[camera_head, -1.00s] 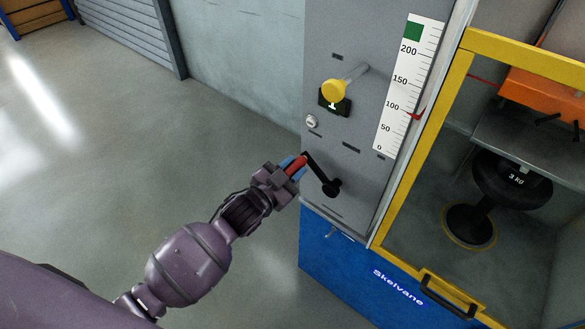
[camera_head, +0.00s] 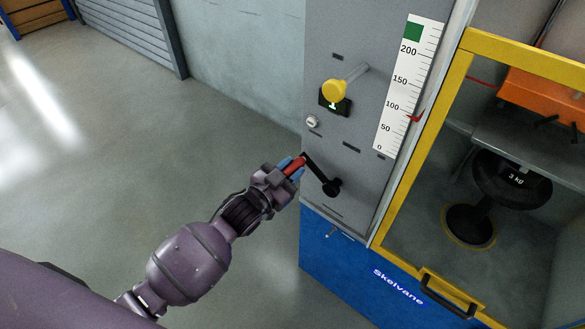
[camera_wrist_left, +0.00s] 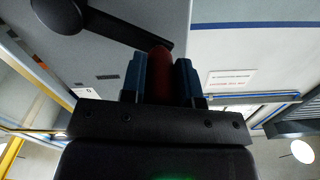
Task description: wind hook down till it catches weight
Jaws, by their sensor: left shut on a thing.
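My left gripper (camera_head: 292,168) is shut on the red handle (camera_head: 295,165) of a black crank (camera_head: 322,177) on the grey machine front. In the left wrist view the blue fingertips (camera_wrist_left: 160,80) stand on both sides of the red handle (camera_wrist_left: 160,62), and the black crank arm (camera_wrist_left: 125,28) runs to the upper left. A black weight (camera_head: 512,184) marked 3 kg is behind the yellow-framed door at the right. An orange block (camera_head: 545,92) is above it. I cannot make out the hook. My right gripper is out of view.
A yellow knob (camera_head: 333,91) on a lever sticks out above the crank. A white scale (camera_head: 408,85) has a red pointer (camera_head: 416,118) just below 100. The yellow door frame (camera_head: 410,160) has a black handle (camera_head: 450,295). The floor at left is clear.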

